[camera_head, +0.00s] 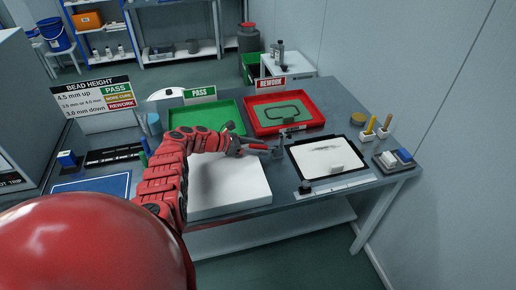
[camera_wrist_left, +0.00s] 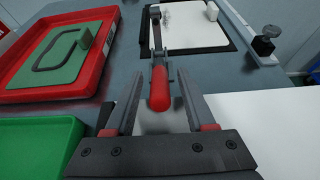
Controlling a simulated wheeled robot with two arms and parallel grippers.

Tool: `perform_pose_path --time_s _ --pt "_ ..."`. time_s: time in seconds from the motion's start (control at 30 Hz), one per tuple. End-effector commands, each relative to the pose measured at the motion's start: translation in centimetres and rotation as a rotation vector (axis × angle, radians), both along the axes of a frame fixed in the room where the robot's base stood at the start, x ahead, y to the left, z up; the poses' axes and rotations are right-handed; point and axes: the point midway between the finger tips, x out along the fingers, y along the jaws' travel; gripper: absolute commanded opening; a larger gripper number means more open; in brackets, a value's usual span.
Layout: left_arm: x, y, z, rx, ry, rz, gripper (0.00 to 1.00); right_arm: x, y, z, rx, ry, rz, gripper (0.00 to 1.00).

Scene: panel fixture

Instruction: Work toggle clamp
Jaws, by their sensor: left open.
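The toggle clamp (camera_wrist_left: 158,62) is grey metal with a red handle (camera_wrist_left: 160,90) that points toward the wrist camera. Its dark bar (camera_wrist_left: 156,30) reaches away toward the near-left edge of a black-framed board with a white sheet (camera_wrist_left: 185,20). In the wrist view my left gripper (camera_wrist_left: 163,78) is open, with a finger on each side of the red handle and visible gaps to it. My right gripper is not in view.
A red tray (camera_head: 322,120) holding a green panel with a dark bead loop stands behind the clamp. A green tray (camera_head: 180,119) is left of it. A white block (camera_head: 232,205) lies below my arm. A ruler strip (camera_head: 345,187) lies before the framed board (camera_head: 333,172).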

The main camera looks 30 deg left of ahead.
Motion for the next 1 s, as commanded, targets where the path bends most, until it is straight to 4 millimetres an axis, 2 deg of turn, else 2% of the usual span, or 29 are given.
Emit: perform_pose_path --time_s 0.1,0.13,0.4,0.43,1.0 --pt "0.00 0.02 0.05 0.000 0.000 0.000 0.55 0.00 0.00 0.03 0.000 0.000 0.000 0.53" --pt "-0.01 0.02 0.04 0.000 0.000 0.000 0.51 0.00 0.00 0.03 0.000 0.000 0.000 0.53" --pt "-0.02 0.04 0.05 0.000 0.000 0.000 0.03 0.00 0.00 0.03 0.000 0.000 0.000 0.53" --pt "-0.02 0.04 0.05 0.000 0.000 0.000 0.00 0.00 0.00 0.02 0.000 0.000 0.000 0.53" --pt "-0.03 0.04 0.04 0.000 0.000 0.000 0.00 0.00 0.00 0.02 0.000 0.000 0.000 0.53"
